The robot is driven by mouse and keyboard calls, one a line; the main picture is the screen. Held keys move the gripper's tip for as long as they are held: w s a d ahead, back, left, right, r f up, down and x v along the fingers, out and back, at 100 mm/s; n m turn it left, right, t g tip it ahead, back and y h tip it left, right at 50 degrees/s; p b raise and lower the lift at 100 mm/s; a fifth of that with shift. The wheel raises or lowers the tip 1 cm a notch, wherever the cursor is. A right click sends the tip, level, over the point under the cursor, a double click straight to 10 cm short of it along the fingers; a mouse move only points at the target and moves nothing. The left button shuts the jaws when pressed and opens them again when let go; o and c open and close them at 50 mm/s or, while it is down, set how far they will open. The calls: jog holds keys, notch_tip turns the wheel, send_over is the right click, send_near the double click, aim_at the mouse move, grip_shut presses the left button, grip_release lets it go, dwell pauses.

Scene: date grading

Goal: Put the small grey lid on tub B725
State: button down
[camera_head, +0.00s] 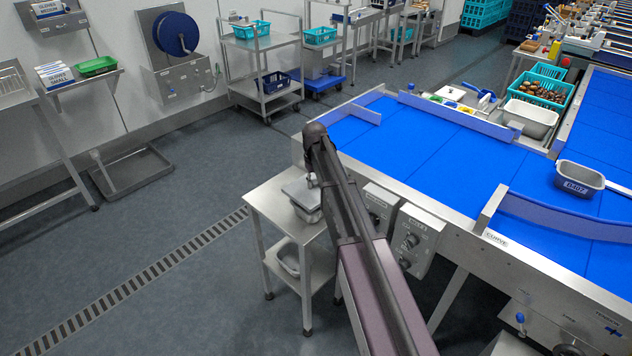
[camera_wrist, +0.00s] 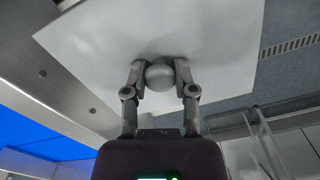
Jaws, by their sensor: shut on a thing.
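My gripper (camera_wrist: 160,76) is shut on the lid's knob, a finger at each side. In the head view my arm hides most of the gripper and part of the lid.
The steel stand (camera_head: 265,200) has a lower shelf with another grey tub (camera_head: 288,258). A control box (camera_head: 416,240) and the blue conveyor (camera_head: 420,150) stand close at right. A grey tub labelled D407 (camera_head: 579,179) sits on the belt. The floor at left is clear.

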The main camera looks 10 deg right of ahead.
jog(key=shift+f+b, duration=1.2)
jog(key=shift+f, duration=0.25)
jog(key=shift+s+f+b, duration=0.1)
jog(key=shift+f+b, duration=0.7)
jog(key=shift+f, duration=0.05)
dwell(1.8)
jog(key=shift+c, duration=1.7)
grip_release()
jog(key=o, duration=0.3)
jog(key=shift+o, duration=0.2)
jog(key=shift+r, duration=0.2)
jog(key=shift+r+p, duration=3.4)
jog(key=shift+p, duration=0.15)
